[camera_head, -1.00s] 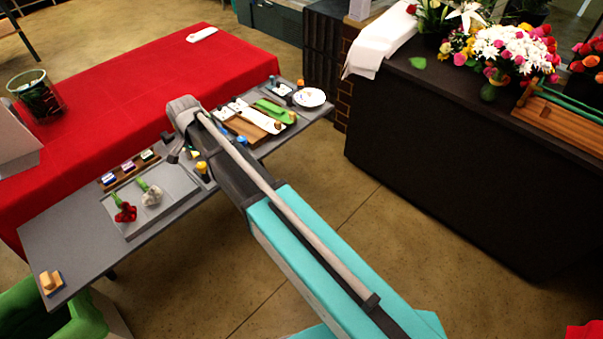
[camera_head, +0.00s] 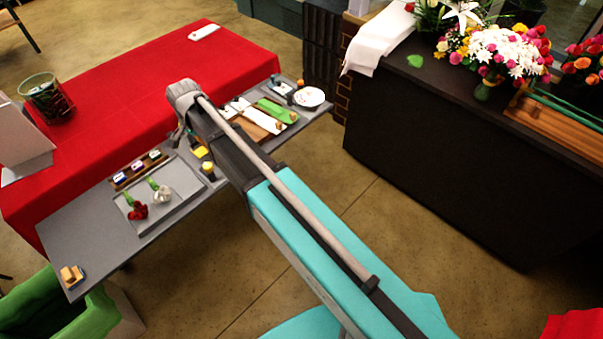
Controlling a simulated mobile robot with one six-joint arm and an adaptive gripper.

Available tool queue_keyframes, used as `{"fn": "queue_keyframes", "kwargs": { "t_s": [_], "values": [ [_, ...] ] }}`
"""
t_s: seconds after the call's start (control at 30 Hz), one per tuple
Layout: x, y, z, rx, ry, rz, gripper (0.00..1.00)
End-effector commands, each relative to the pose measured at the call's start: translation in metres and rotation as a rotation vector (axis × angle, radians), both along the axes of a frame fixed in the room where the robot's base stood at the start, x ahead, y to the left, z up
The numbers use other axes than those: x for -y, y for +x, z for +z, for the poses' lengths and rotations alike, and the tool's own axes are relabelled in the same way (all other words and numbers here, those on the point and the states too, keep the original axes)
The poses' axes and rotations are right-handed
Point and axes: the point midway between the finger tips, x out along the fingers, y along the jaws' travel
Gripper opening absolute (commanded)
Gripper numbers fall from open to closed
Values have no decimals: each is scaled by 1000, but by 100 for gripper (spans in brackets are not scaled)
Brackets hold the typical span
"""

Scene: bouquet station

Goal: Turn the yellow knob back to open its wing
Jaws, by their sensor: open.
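A small yellow piece (camera_head: 200,151) shows on the grey table beside my arm, with a dark, yellow-topped piece (camera_head: 208,169) just in front of it. I cannot tell which of them is the yellow knob. No wing can be made out at this size, and my forearm covers part of the table there. My gripper (camera_head: 178,138) hangs below the wrist, just left of the yellow piece in the picture. It looks apart from it, is open, and holds nothing that I can see. Its fingertips are small and partly hidden.
The grey table (camera_head: 85,228) holds a tray with a red flower (camera_head: 138,211) and a white flower (camera_head: 163,195). A wooden rack (camera_head: 138,170) lies behind it. A wooden board, green wrap (camera_head: 277,110) and white plate (camera_head: 309,97) are at the far end. A red-covered table (camera_head: 130,97) stands behind.

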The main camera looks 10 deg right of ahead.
Motion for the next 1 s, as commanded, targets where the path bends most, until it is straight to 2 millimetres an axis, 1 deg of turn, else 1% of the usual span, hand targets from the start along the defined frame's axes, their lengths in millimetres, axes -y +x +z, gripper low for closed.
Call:
{"fn": "queue_keyframes", "kwargs": {
  "t_s": [0.03, 0.43, 0.5, 0.77, 1.0],
  "values": [
    [0, 0, 9, 0, 0, 0, 79],
    [1, -1, 34, 0, 0, 0, 79],
    [10, -3, 25, 0, -1, 9, 79],
    [38, -8, 13, 0, -5, 48, 79],
    [69, -15, 0, 1, -9, 92, 79]
  ]
}}
